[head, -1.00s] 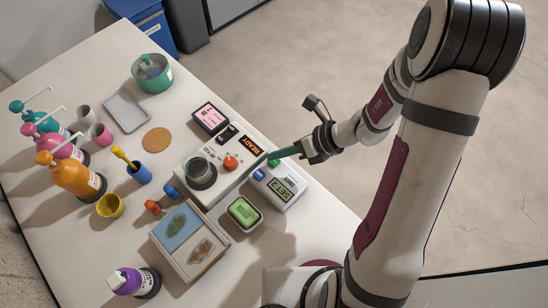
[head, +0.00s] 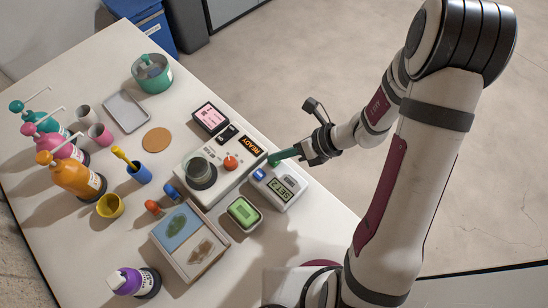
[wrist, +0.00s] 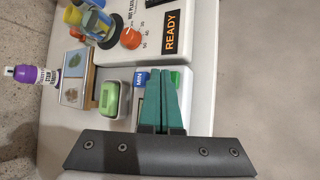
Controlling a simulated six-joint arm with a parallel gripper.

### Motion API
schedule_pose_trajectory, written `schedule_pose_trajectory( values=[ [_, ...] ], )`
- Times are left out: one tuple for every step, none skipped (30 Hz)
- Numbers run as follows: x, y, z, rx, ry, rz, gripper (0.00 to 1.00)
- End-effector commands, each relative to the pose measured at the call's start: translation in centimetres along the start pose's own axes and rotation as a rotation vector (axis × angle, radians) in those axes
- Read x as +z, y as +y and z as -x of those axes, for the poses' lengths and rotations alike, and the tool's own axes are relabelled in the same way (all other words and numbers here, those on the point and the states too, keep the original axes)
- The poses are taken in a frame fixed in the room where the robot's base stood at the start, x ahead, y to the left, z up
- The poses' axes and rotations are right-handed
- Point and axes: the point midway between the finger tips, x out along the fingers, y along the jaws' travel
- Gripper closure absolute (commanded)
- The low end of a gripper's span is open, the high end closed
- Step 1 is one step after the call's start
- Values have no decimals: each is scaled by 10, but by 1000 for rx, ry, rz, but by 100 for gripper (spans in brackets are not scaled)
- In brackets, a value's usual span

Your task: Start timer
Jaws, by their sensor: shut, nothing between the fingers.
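The timer (head: 284,190) is a small pale box beside the larger machine marked READY. Its display (head: 281,189) reads SET 2. It has a blue button (head: 260,174), marked MIN in the wrist view (wrist: 140,78), and a green button (wrist: 176,77). My gripper (head: 272,159) is shut and empty, its green fingers pointing at the timer. In the wrist view the fingertips (wrist: 163,73) overlap the green button and lie right of the blue one. In the head view they cover the green button. I cannot tell whether they touch it.
The READY machine (head: 231,181) with an orange knob (head: 230,163) stands just behind the timer. A green-lidded box (head: 243,212) stands close to its left. A two-panel tray (head: 190,244) lies farther left. The floor to the right is clear.

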Motion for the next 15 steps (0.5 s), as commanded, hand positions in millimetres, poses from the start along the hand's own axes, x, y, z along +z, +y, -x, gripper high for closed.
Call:
schedule_pose_trajectory(
  values=[
    [0,0,0,0,0,0,100],
    [0,0,-1,0,0,0,100],
    [-1,-1,-1,0,0,0,100],
    [-1,-1,-1,0,0,0,100],
    [-1,-1,-2,0,0,0,100],
    [-1,-1,-2,0,0,0,100],
    [-2,-2,-2,0,0,0,100],
    [-2,-2,-2,0,0,0,100],
    [-2,-2,-3,0,1,1,100],
    [-2,-2,-3,0,1,1,100],
    [-2,-2,-3,0,1,1,100],
    [-3,-3,-3,0,1,1,100],
    [-3,-3,-4,0,1,1,100],
    [-3,-3,-4,0,1,1,100],
    [-3,-3,-4,0,1,0,100]
  ],
)
